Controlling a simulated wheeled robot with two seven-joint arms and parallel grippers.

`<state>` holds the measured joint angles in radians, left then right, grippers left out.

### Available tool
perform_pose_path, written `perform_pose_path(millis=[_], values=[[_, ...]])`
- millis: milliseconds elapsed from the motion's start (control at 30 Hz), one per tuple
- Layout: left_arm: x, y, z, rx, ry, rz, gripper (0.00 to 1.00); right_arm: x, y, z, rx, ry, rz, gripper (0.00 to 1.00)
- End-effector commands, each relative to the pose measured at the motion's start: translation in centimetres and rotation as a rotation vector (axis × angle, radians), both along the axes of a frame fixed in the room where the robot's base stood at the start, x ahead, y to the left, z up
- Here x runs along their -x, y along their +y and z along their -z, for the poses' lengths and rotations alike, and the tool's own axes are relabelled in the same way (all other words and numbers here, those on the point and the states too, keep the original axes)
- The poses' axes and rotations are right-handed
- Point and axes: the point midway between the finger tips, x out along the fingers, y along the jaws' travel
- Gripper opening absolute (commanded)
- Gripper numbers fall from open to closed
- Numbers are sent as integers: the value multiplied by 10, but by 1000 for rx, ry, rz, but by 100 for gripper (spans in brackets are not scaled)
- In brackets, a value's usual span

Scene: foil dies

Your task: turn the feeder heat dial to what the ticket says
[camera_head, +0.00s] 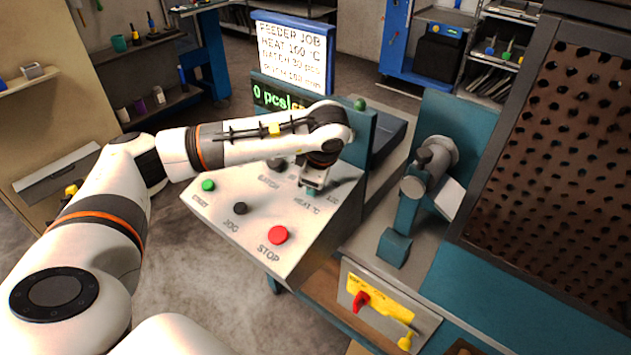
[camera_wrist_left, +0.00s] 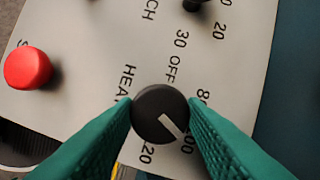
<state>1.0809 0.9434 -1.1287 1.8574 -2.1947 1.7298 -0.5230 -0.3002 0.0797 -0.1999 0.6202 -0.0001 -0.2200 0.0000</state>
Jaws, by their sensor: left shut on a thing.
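The ticket (camera_head: 293,53) on the panel's upright screen reads "FEEDER JOB", "HEAT 100 °C", a batch line of 30 pcs and a less clear last line. The heat dial (camera_wrist_left: 152,108) is a black round knob with a white pointer line. Its pointer is at the lower right, toward a partly hidden label ending in "00", between 80 and 120. My left gripper (camera_head: 313,184) is shut on the heat dial, its green fingers on either side in the left wrist view (camera_wrist_left: 160,114). In the head view the gripper hides the dial. My right gripper is out of view.
The sloped control panel (camera_head: 222,218) carries a green start button (camera_head: 208,185), a black jog button (camera_head: 240,208) and a red stop button (camera_head: 278,235). Another black knob (camera_head: 276,163) is beside my gripper. A perforated dark guard (camera_head: 555,140) stands at the right.

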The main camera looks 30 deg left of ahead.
Motion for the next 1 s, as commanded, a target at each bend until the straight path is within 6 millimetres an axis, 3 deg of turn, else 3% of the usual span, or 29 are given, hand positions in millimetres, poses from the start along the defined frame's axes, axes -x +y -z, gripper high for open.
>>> perform_pose_path(millis=[400, 433, 533, 833, 1000], values=[[-1, 0, -2, 0, -6, 6, 15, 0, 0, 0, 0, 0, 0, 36], [-1, 0, -2, 0, -6, 6, 42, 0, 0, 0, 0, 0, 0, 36], [-1, 0, -2, 0, -4, 5, 59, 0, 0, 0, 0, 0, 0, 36], [0, -1, -2, -1, -2, 6, 59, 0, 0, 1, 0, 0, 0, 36], [3, -6, -18, -1, -6, 8, 59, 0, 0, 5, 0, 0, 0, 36]])
